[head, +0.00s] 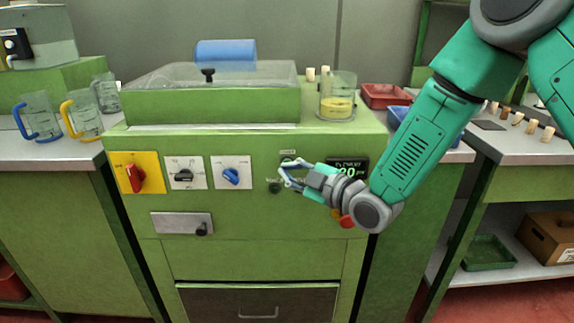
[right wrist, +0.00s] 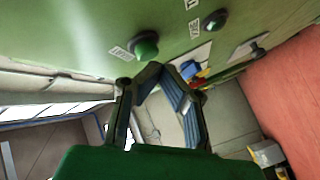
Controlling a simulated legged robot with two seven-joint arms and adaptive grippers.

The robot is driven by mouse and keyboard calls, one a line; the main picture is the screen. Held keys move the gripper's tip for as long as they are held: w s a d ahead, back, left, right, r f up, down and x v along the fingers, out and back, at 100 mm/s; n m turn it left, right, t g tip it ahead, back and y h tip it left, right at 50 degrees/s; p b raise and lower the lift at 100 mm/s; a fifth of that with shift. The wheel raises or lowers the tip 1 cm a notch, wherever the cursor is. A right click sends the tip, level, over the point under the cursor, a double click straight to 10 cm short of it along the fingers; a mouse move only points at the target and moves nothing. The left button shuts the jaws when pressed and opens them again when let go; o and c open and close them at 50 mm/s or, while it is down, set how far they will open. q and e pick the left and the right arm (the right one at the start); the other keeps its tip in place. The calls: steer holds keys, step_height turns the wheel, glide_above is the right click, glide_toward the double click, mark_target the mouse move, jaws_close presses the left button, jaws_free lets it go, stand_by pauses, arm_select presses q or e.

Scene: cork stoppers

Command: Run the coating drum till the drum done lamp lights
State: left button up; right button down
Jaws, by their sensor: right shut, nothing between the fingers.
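The green machine (head: 220,235) stands in front of me, with a clear lid (head: 240,72) with a black knob closed on its top. My right gripper (head: 284,174) is shut and empty, its tips at the right part of the front panel. A green button (right wrist: 145,45) is just beyond the tips in the right wrist view; I cannot tell whether they touch. A black button (right wrist: 213,20) is beside it. A display (head: 347,169) reading about 20 is partly hidden behind my gripper. I cannot make out a drum done lamp. My left gripper is out of view.
The panel has a red switch (head: 134,176), a black knob (head: 184,175) and a blue knob (head: 231,176). A beaker of yellow liquid (head: 337,100) stands on top. Jugs (head: 85,118) stand at left; a red tray (head: 386,95) and corks (head: 531,127) at right.

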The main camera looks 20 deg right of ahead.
steer(key=shift+w+d, duration=0.15)
steer(key=shift+w, duration=0.3)
stand_by(0.7)
steer(key=shift+s, duration=0.1)
steer(key=shift+s+a, duration=0.25)
steer(key=shift+s, duration=0.45)
steer(key=shift+s, duration=0.1)
steer(key=s, duration=0.2)
steer(key=s+a, duration=0.1)
steer(key=s, duration=0.1)
steer(key=shift+s+a, duration=0.2)
steer(key=shift+s, duration=0.1)
stand_by(0.6)
